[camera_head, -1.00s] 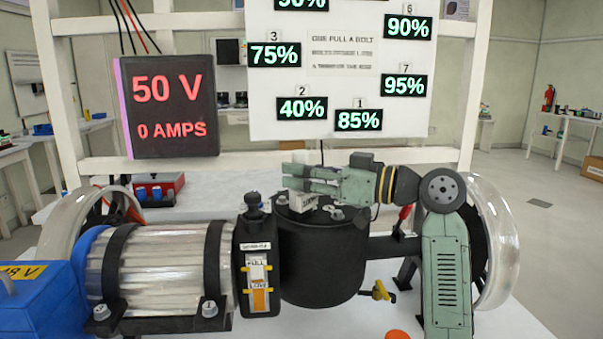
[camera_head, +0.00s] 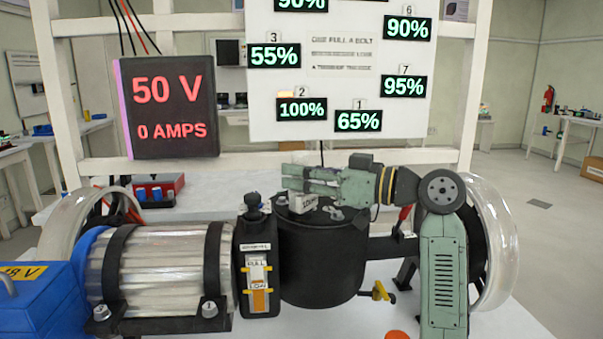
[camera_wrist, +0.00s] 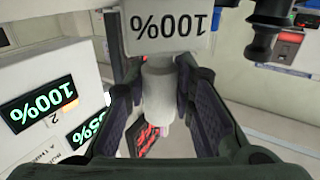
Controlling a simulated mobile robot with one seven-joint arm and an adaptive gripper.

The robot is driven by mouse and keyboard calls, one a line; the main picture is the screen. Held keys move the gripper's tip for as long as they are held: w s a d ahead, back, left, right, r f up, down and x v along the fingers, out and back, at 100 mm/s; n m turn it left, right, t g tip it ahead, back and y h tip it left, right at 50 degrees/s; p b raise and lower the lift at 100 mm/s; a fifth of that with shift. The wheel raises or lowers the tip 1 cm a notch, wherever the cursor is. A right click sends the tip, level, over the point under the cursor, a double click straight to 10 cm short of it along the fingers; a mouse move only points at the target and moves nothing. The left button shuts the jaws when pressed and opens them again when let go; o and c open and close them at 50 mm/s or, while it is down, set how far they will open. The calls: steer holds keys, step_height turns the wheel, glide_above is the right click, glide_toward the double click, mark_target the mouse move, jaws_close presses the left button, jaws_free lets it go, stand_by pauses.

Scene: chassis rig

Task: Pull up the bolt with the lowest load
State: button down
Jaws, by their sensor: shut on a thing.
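My gripper (camera_head: 292,177) lies level over the top of the black drum (camera_head: 320,262), its fingers pointing left. In the wrist view, my gripper (camera_wrist: 160,80) is shut on a pale grey cylindrical bolt (camera_wrist: 158,95). A white tag (camera_wrist: 172,30) reading 100% upside down is beside that bolt. The tag also shows below the fingers in the head view (camera_head: 308,203). Other bolts stand on the drum top, one at the right (camera_head: 336,214). The load board (camera_head: 340,85) shows 2 at 100%, 3 at 55%, 1 at 65%, 6 at 90%, 7 at 95%; its top is cut off.
A black meter (camera_head: 168,107) reads 50 V and 0 AMPS. A black lever box (camera_head: 258,270) stands close left of the drum, by a ribbed cylinder (camera_head: 165,265). A yellow-handled valve (camera_head: 381,291) sits at the lower right. A white frame rail (camera_head: 290,164) runs behind.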

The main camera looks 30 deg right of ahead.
mark_target(301, 153)
steer(key=shift+r+p, duration=2.3)
steer(key=shift+r, duration=1.1)
steer(key=shift+a+f, duration=0.1)
